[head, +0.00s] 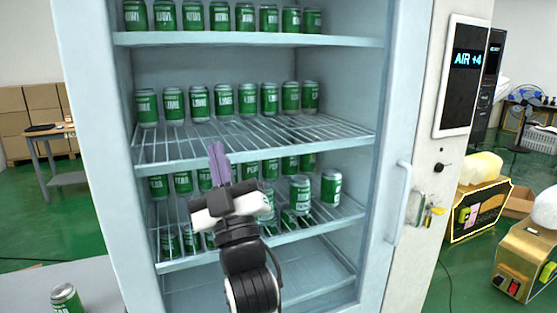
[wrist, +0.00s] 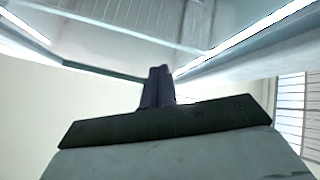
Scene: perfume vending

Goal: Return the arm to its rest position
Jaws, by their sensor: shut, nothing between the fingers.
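My gripper (head: 219,165) is in front of the open shelves of a pale blue vending cabinet (head: 388,190) in the head view. Its purple fingers are together, point up and hold nothing. In the head view they overlap the wire shelf (head: 255,139) at mid height; I cannot tell whether they touch it. In the wrist view the shut fingers (wrist: 158,85) show dark against a pale background with bright strips. My arm rises from the bottom of the head view and hides part of the lower shelves.
Green cans (head: 225,101) stand in rows on the shelves. A single can (head: 66,298) stands on a grey surface (head: 100,284) at the lower left. The cabinet's handle (head: 400,203) is on the right. Yellow machines (head: 479,210) stand on the green floor beyond.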

